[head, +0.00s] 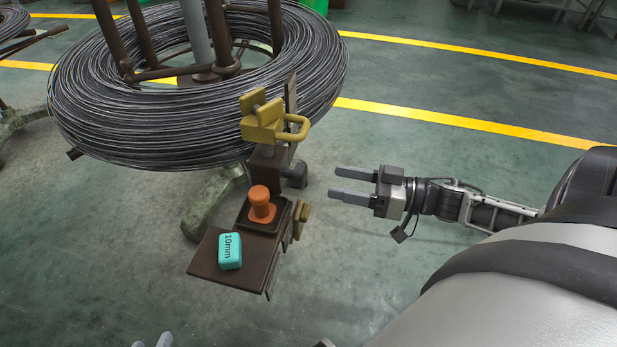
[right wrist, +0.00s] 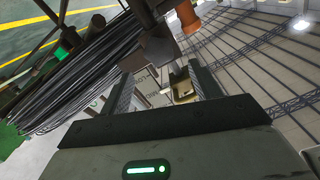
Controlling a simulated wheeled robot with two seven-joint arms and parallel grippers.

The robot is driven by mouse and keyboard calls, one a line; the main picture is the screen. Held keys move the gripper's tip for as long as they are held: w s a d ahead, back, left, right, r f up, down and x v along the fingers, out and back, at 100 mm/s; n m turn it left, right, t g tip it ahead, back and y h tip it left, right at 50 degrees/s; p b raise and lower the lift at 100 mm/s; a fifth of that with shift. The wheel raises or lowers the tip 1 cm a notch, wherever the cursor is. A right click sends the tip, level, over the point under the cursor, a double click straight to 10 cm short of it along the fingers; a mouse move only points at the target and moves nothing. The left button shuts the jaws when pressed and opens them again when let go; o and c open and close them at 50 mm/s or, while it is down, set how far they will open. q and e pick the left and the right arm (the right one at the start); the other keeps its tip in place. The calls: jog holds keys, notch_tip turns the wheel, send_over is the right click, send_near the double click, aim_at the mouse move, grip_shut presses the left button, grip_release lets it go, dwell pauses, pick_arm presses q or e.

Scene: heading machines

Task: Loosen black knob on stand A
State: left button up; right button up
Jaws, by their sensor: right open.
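A black knob (head: 296,173) sits on the right side of the stand's post, below a yellow clamp (head: 265,122). No letter on the stand is readable. My right gripper (head: 338,185) is open and empty. In the head view its fingers point left at the stand, a little right of the knob and apart from it.
An orange knob-like part (head: 262,205) and a teal block marked 10mm (head: 229,251) sit on the stand's brown plates (head: 207,254). A large wire coil (head: 130,135) lies behind the stand. The green floor right of the stand is clear around my right gripper.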

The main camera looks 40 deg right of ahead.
aim_at(306, 176)
jog(key=b+x, duration=0.1)
jog(key=x, duration=0.5)
jog(key=shift+w, duration=0.1)
pick_arm(q)
jog(key=shift+w+d+f, duration=0.1)
jog(key=shift+d+f, duration=0.05)
jog(key=shift+f, duration=0.25)
jog(key=shift+w+d+f, duration=0.1)
jog(key=shift+f, duration=0.3)
pick_arm(e)
jog(key=shift+w+a, duration=0.45)
jog(key=c, duration=1)
